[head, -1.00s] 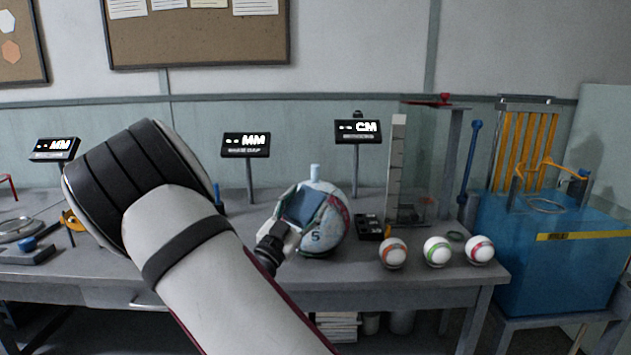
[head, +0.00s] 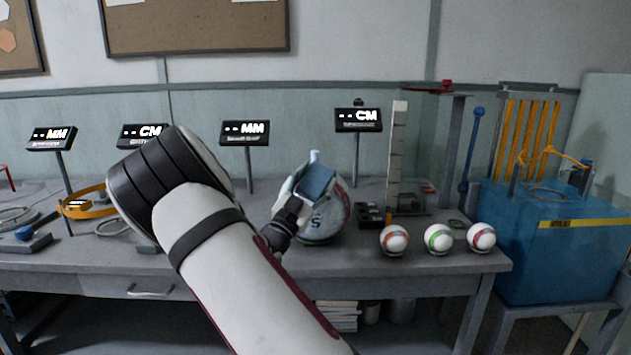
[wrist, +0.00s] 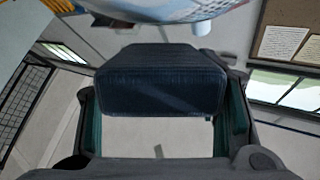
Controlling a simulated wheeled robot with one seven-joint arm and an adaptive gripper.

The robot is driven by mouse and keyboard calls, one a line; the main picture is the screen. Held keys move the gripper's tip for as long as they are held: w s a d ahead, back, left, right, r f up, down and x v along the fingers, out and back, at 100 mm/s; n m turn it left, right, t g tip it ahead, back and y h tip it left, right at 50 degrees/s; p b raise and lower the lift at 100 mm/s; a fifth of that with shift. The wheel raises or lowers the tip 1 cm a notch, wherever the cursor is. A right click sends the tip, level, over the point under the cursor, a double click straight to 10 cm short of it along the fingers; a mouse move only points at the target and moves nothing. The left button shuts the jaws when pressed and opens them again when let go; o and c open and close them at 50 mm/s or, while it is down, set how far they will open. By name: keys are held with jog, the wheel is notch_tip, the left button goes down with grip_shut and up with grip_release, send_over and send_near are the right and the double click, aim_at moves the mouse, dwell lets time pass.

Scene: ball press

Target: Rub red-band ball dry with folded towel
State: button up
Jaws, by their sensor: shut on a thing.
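My gripper (head: 304,192) is shut on the folded towel (head: 318,181), a dark blue padded block. In the wrist view the towel (wrist: 162,80) sits between the two fingers. A small white ball with a red band (head: 481,237) rests at the bench's right end, apart from my gripper.
Small balls with an orange band (head: 394,240) and a green band (head: 438,239) stand beside the red-band one. A tall pale scale (head: 396,150) and a dark box (head: 370,215) are right of the large ball. A blue tank (head: 560,260) stands far right.

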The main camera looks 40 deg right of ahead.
jog(key=shift+w+d+f, duration=0.15)
jog(key=shift+w+f, duration=0.05)
jog(key=shift+w+d+f+b, duration=0.2)
jog(key=shift+w+f+b, duration=0.1)
jog(key=shift+f+b, duration=0.25)
dwell(0.8)
jog(key=shift+d+r, duration=0.1)
jog(key=shift+s+d, duration=0.4)
jog(key=shift+d, duration=0.1)
jog(key=shift+b, duration=0.3)
jog(key=shift+w+a, duration=0.1)
jog(key=shift+a, duration=0.05)
